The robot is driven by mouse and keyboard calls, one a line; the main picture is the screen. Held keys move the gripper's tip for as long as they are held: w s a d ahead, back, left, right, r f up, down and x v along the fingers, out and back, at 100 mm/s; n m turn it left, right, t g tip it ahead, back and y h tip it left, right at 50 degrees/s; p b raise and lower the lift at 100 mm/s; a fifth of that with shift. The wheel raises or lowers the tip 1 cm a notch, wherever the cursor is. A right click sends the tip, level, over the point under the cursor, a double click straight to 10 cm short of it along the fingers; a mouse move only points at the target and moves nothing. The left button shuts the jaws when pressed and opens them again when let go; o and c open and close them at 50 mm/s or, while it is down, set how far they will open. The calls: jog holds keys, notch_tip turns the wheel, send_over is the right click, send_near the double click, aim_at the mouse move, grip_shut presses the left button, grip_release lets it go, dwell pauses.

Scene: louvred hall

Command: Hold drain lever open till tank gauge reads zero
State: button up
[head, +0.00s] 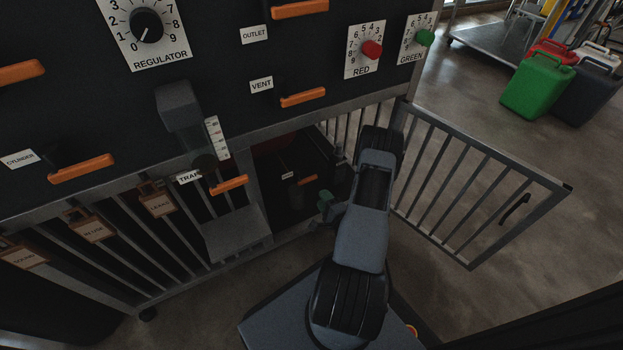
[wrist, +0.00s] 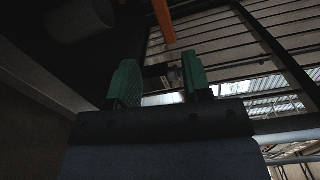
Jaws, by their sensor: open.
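A dark unit (head: 283,190) sits low inside the open barred bay, with a small orange lever (head: 307,180) and a label too small to read. This may be the drain lever. My gripper (head: 326,201) is at the bay's opening, right of and slightly below that lever. In the wrist view my gripper (wrist: 160,82) shows two green fingers, apart and with nothing held. An orange bar (wrist: 163,20) appears above and beyond the fingertips, apart from them. A scale strip (head: 216,138) stands beside a grey housing; its reading is unclear. I cannot tell whether it is the tank gauge.
The dark panel holds a regulator dial (head: 146,26) near zero and several orange levers, including one labelled vent (head: 303,97) and one labelled trap (head: 229,185). An open barred gate (head: 470,190) stands right of my arm. Brown tags (head: 157,204) hang left.

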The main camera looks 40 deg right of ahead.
aim_at(312, 180)
jog(key=shift+n+h, duration=0.4)
jog(key=shift+n, duration=0.2)
jog(key=w, duration=0.2)
jog(key=w+d, duration=0.1)
jog(key=w, duration=0.5)
jog(key=shift+d+r+b, duration=0.25)
jog(key=shift+d+b, duration=0.1)
jog(key=shift+d, duration=0.05)
jog(key=shift+w, duration=0.15)
jog(key=shift+w+d+b, duration=0.1)
jog(key=shift+w+b, duration=0.2)
jog(key=shift+w, duration=0.5)
grip_shut()
